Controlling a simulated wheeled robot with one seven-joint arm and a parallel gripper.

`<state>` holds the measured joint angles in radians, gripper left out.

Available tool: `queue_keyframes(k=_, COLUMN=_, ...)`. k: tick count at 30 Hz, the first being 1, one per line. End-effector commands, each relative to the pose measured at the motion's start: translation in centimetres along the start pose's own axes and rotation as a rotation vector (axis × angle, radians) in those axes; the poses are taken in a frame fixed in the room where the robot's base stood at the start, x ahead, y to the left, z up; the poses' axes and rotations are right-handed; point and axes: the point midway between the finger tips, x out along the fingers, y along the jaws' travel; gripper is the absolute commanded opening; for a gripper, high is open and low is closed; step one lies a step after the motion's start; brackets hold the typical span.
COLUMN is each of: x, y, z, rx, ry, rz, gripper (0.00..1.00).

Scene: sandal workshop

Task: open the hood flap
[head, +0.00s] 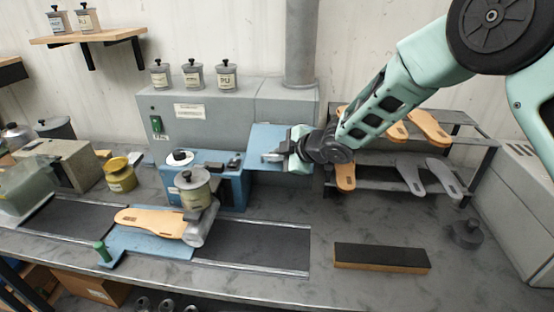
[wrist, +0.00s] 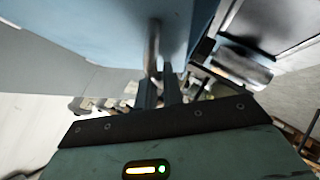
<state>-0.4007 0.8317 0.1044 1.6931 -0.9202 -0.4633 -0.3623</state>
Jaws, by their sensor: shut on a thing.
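The hood flap (head: 264,137) is a light blue panel on the front of the grey hood housing (head: 225,105), above the back of the bench. Its exact opening angle is hard to judge. In the wrist view the flap (wrist: 100,25) fills the upper left, with a metal bar handle (wrist: 154,42) standing out from it. My gripper (head: 276,156) is at the flap's front, reached from the right. In the wrist view its fingers (wrist: 159,86) are shut on the handle. The flap's right part is partly hidden behind my gripper.
A blue machine (head: 228,180) stands below left of the flap. A rack (head: 480,150) with soles is to the right, behind my arm. Canisters (head: 193,74) stand on the housing.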

Motion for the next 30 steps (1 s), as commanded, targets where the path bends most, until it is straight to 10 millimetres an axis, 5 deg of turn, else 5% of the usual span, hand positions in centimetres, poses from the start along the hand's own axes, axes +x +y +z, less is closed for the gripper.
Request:
queue_keyframes(k=13, x=-0.2, y=0.5, z=0.0, rx=-0.002, ry=0.0, rz=0.008, gripper=0.0)
queue_keyframes(k=15, x=-0.2, y=0.5, z=0.0, rx=-0.002, ry=0.0, rz=0.008, gripper=0.26)
queue_keyframes(k=16, x=-0.2, y=0.5, z=0.0, rx=-0.002, ry=0.0, rz=0.007, gripper=0.3)
queue_keyframes(k=30, x=-1.6, y=0.3, z=0.0, rx=-0.001, ry=0.001, rz=0.006, gripper=0.3)
